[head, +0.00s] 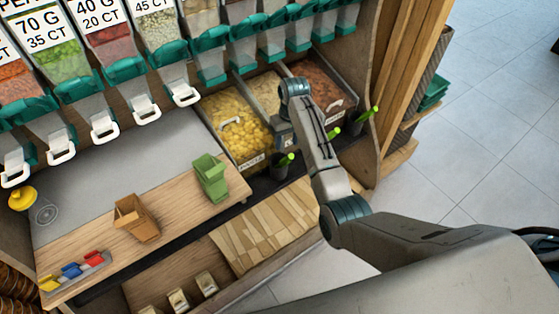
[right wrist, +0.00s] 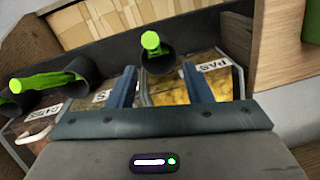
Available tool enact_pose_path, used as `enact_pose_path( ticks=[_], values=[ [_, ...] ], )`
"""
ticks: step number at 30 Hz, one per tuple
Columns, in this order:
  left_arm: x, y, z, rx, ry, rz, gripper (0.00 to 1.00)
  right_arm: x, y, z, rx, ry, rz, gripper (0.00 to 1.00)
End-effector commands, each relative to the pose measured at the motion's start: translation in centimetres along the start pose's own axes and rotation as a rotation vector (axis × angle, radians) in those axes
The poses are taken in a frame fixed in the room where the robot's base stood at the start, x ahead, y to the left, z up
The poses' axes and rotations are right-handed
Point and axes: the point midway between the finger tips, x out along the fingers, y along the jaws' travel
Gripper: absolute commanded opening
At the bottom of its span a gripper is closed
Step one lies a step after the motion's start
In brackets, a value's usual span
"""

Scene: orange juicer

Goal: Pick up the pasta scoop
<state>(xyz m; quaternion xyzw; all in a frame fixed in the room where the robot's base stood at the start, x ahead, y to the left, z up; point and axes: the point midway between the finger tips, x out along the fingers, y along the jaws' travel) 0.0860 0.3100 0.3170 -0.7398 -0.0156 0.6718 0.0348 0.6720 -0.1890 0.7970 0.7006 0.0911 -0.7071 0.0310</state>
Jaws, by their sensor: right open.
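The scoop by the pasta bin has a bright green handle (head: 285,160) and stands in a black holder at the bin's front. In the right wrist view the green handle end (right wrist: 151,42) rises from its black holder (right wrist: 157,63), ahead of and between my fingers. The pasta bin (head: 239,125), with yellow pasta, also shows in the right wrist view (right wrist: 213,66). My right gripper (head: 284,136) is open and empty, over the bin fronts; its fingers (right wrist: 162,87) are apart from the handle. The scoop's lower part is hidden in the holder. My left gripper is not in view.
Two more green-handled scoops (head: 333,132) (head: 368,113) stand in black holders to the right. Teal-spouted dispensers (head: 126,69) line the back. A green container (head: 210,177) and a brown one (head: 136,218) stand on the wooden counter at left. The grey floor is clear.

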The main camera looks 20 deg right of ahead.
Motion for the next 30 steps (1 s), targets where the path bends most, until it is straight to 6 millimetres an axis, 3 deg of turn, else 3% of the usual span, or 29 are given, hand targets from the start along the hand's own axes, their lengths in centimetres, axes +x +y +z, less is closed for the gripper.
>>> enact_pose_path(
  ticks=[6,14,21,30],
  values=[
    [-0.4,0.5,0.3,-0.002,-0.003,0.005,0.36,3.7,0.1,0.1,0.001,-0.006,0.0,0.45],
    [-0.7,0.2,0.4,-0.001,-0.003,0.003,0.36,5.7,0.3,0.1,0.001,-0.005,0.0,0.45],
    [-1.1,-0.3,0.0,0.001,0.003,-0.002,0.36,9.2,0.8,0.0,0.001,-0.004,-0.001,0.45],
    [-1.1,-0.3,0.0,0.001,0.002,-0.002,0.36,10.1,0.8,0.0,0.001,-0.001,0.0,0.45]
  ],
)
